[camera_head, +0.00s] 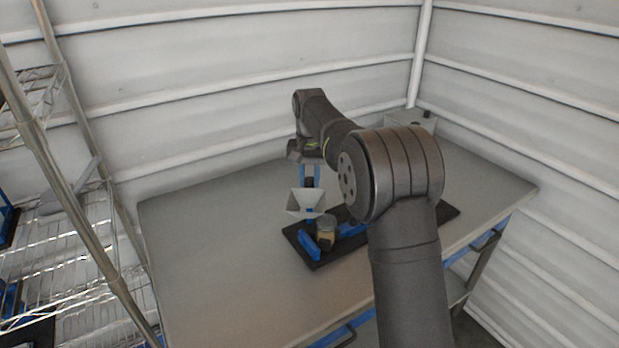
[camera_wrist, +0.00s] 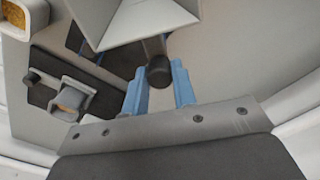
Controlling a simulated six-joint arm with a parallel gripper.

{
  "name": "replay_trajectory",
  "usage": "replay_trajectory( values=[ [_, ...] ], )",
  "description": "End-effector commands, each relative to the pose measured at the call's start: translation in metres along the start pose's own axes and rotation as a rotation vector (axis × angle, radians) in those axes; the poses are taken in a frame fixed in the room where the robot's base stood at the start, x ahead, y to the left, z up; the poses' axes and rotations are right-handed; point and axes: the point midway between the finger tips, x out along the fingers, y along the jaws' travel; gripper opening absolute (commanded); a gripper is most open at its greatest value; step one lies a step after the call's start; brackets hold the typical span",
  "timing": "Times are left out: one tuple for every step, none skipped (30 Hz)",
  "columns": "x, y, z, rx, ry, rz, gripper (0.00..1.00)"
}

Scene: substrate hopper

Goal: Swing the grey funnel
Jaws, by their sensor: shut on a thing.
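The grey funnel (camera_head: 306,201) hangs above the dark board in the head view, wide end up. In the wrist view the funnel (camera_wrist: 140,22) fills the top middle, with a short dark round handle (camera_wrist: 158,74) running toward me. My gripper (camera_head: 309,178) points down at the funnel's far side. In the wrist view my gripper (camera_wrist: 160,72) has its two blue fingers on either side of the dark handle, shut on it. A jar with tan contents (camera_head: 325,234) stands on the board, just below and right of the funnel. The funnel's lower outlet is hard to see.
The black board (camera_head: 296,237) carries blue blocks (camera_head: 318,250) around the jar. A grey box (camera_head: 408,122) stands in the back corner. The grey table (camera_head: 215,270) is clear to the left. A wire shelf (camera_head: 70,240) stands far left.

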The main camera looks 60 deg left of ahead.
Motion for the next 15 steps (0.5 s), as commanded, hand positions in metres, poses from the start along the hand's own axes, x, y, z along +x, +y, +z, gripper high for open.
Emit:
replay_trajectory(
  values=[
    [0.0004,0.0005,0.0003,-0.050,-0.002,0.001,0.10],
    [0.0004,0.0005,0.0004,-0.083,-0.002,0.001,0.10],
    [0.0004,0.0005,0.0003,-0.126,-0.002,0.001,0.10],
    [0.0005,0.0006,0.0004,-0.154,-0.002,0.001,0.10],
    [0.0005,0.0006,0.0004,-0.179,-0.002,0.001,0.10],
    [0.0005,0.0006,0.0004,-0.207,-0.002,0.001,0.10],
    [0.0005,0.0006,0.0004,-0.223,-0.002,0.001,0.10],
    [0.0005,0.0006,0.0004,-0.236,-0.002,0.001,0.10],
    [0.0005,0.0007,0.0004,-0.247,-0.002,0.001,0.10],
    [0.0005,0.0007,0.0004,-0.254,-0.002,0.001,0.10],
    [0.0005,0.0007,0.0004,-0.264,-0.002,0.001,0.10],
    [0.0005,0.0007,0.0004,-0.284,-0.003,0.001,0.10],
    [0.0005,0.0007,0.0004,-0.305,-0.003,0.001,0.10],
    [0.0006,0.0007,0.0004,-0.331,-0.003,0.001,0.10],
    [0.0006,0.0008,0.0004,-0.374,-0.003,0.001,0.10]
  ],
)
